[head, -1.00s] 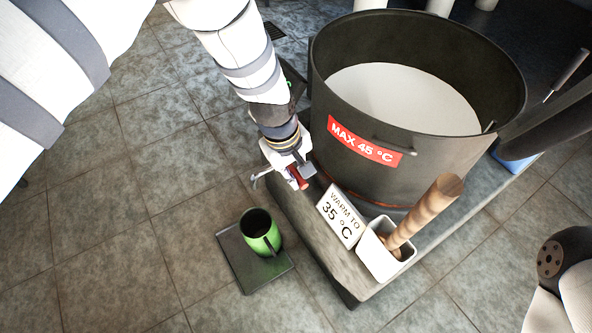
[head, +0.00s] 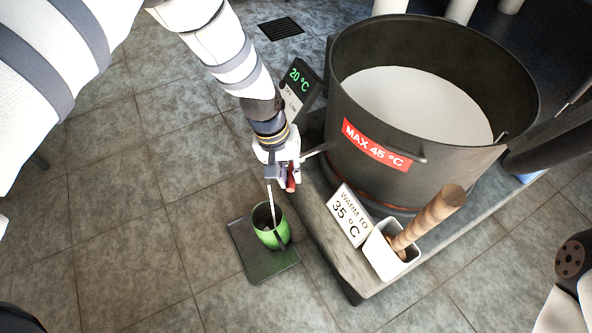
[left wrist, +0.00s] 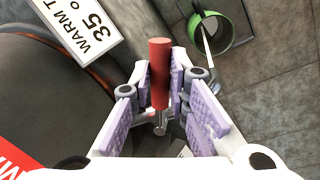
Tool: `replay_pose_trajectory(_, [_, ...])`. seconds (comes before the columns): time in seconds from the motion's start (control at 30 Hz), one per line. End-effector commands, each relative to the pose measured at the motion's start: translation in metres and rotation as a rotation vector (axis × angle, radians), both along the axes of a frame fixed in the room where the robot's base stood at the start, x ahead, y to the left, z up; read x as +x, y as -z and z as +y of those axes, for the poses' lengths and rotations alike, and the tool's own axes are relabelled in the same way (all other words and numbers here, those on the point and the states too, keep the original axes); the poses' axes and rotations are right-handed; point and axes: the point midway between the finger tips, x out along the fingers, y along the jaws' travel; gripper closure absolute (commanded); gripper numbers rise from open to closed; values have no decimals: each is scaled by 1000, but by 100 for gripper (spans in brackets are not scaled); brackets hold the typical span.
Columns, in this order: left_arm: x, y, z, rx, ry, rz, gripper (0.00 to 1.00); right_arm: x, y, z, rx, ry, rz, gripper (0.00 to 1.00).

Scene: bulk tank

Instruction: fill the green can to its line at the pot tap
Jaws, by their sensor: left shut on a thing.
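The green can (head: 279,237) stands upright on a dark square plate (head: 262,270) below the tap. A thin pale stream (head: 270,207) runs from the tap into the can; the stream also shows in the left wrist view (left wrist: 206,38). My left gripper (head: 283,176) is shut on the red tap handle (head: 291,179), which shows between the fingers in the left wrist view (left wrist: 159,72). The spout is mostly hidden behind the gripper. The can's line and the liquid level cannot be made out. My right gripper is out of view.
The big dark pot (head: 385,170) holds white liquid (head: 415,100) and stands on a grey plinth (head: 335,265). A "WARM TO 35 °C" sign (head: 349,215), a white holder (head: 386,255) with a wooden handle (head: 432,218) and a 20 °C display (head: 299,80) are near. Floor left of the can is clear.

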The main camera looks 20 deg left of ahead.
Motion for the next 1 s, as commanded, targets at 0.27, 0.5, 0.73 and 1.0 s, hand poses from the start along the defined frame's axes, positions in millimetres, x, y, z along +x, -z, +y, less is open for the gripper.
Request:
replay_pose_trajectory(0.27, [-2,0,8,-1,100,0,100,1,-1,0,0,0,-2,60])
replay_pose_trajectory(0.5, [-2,0,9,0,126,0,100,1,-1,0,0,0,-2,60])
replay_pose_trajectory(0.73, [-2,0,10,0,127,0,100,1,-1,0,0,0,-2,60])
replay_pose_trajectory(1.0, [-2,0,10,0,126,0,64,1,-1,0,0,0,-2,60])
